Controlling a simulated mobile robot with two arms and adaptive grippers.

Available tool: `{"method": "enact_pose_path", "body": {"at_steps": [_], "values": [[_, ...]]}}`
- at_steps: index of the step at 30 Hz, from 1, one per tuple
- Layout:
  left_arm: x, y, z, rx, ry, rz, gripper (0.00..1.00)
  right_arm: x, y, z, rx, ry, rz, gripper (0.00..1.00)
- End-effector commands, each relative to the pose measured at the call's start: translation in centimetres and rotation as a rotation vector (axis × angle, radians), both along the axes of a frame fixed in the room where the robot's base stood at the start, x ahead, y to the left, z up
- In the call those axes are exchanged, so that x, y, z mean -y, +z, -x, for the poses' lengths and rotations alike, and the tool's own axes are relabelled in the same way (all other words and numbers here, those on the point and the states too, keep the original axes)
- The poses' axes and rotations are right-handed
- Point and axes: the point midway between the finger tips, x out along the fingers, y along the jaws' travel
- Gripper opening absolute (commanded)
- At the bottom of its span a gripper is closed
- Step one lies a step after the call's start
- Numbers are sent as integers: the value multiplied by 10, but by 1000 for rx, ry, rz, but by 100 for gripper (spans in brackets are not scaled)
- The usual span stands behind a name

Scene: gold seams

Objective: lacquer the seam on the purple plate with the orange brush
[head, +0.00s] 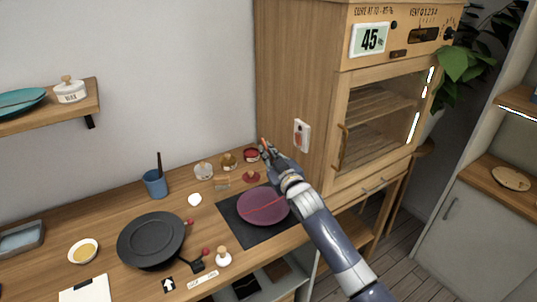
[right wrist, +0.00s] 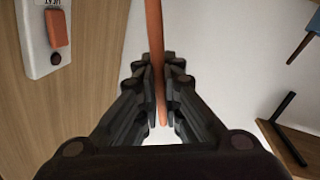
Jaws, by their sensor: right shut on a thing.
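The purple plate (head: 262,208) lies on a dark mat (head: 236,226) on the wooden counter. A thin red seam line (head: 268,207) runs across it. My right gripper (head: 266,152) is above the back of the counter, behind the plate and near the cabinet's side. It is shut on the orange brush (right wrist: 154,50), whose orange handle stands between the fingers in the right wrist view (right wrist: 160,85). The brush's bristles cannot be made out. My left gripper is not in view.
A red-filled pot (head: 251,155), a gold-toned pot (head: 229,161) and a lidded white jar (head: 203,170) stand at the back. A black round stand (head: 151,240) is left of the mat. The wooden cabinet (head: 300,90) rises close on the right.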

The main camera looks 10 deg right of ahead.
Motion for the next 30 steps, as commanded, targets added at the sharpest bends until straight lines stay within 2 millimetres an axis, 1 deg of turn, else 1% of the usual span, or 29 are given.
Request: {"method": "enact_pose_path", "body": {"at_steps": [15, 30], "values": [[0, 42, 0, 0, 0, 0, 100, 0, 46, 0, 1, 0, 0, 0], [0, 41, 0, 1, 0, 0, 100, 0, 45, 0, 0, 0, 0, 0]]}}
